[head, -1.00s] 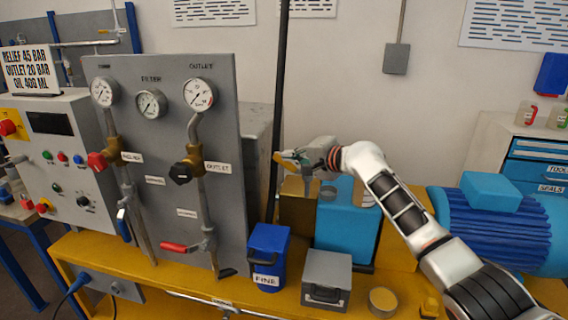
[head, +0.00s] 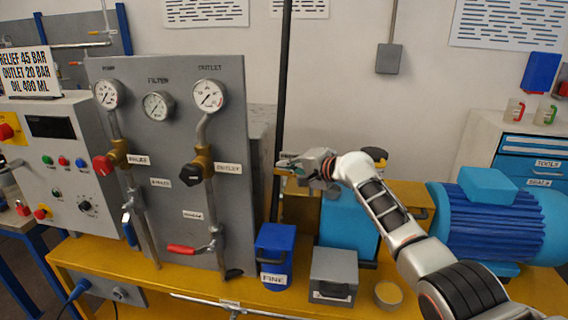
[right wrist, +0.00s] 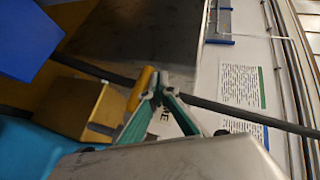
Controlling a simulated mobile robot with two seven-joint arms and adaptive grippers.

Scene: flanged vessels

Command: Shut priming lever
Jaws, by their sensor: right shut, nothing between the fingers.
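A short yellow-orange handle (right wrist: 140,90) shows in the right wrist view, which I take for the priming lever. It is right beside the fingertips, and I cannot tell whether they touch. Part of a white label behind the fingers reads "ME"; the rest is hidden. My right gripper (head: 285,164) is shut and empty, in front of the tall dark rod in the head view. Its green-padded fingers (right wrist: 158,82) meet at the tips in the wrist view. The lever's pivot is hidden. My left gripper is not in view.
The grey panel (head: 235,110) with gauges and valves stands left of the gripper. A blue box (head: 274,258) labelled FINE and a grey box (head: 333,275) stand below it. The tall dark rod (head: 284,80) rises close by. A blue motor (head: 490,225) is at right.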

